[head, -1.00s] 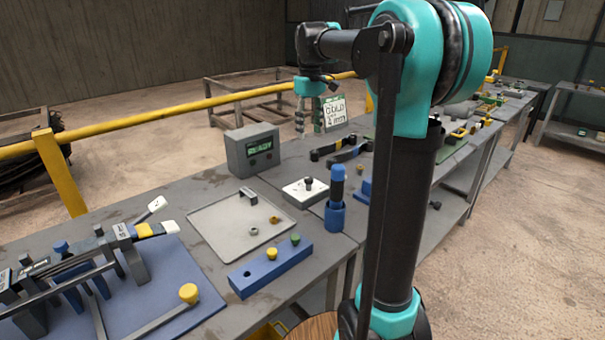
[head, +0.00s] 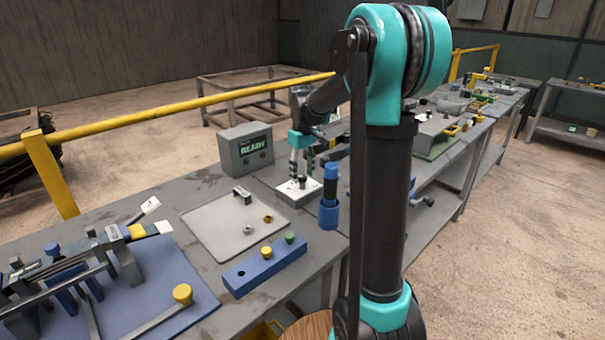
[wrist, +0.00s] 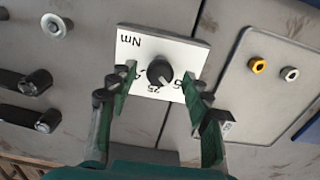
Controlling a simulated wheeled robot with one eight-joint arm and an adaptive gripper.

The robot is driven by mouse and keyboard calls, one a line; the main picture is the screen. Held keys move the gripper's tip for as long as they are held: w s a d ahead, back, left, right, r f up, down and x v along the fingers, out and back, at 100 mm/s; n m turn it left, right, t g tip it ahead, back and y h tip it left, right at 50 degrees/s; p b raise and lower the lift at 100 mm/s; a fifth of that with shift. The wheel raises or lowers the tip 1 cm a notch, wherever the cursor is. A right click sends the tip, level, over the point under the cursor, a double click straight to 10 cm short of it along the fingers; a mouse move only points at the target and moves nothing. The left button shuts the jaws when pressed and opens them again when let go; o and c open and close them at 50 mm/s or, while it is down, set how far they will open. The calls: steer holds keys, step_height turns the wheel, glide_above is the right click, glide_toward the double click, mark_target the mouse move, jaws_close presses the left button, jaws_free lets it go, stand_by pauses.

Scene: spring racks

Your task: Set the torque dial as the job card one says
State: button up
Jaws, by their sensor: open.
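The torque dial is a black knob (wrist: 160,73) on a white plate (wrist: 190,52) marked "Nm" with printed numbers. In the wrist view the print is upside down, "25" shows below the knob, and other numbers are partly covered by my fingers. A light mark on the knob faces lower right. In the head view the plate (head: 289,195) lies flat on the bench. My gripper (head: 302,165) points down over it. In the wrist view my gripper (wrist: 160,77) is open, with one finger on each side of the knob; contact is not visible. The job card is hidden now.
A grey box (head: 245,150) reading "READY" stands behind the dial. A pale tray (head: 215,245) with small nuts lies at left, a blue block (head: 262,268) in front. A blue-handled tool (head: 329,205) stands upright close by on the right. Black-handled tools lie behind.

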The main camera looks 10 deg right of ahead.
steer(key=shift+f, duration=0.25)
jaws_close()
steer(key=shift+m, duration=0.3)
steer(key=m, duration=0.9)
stand_by(0.4)
stand_by(0.3)
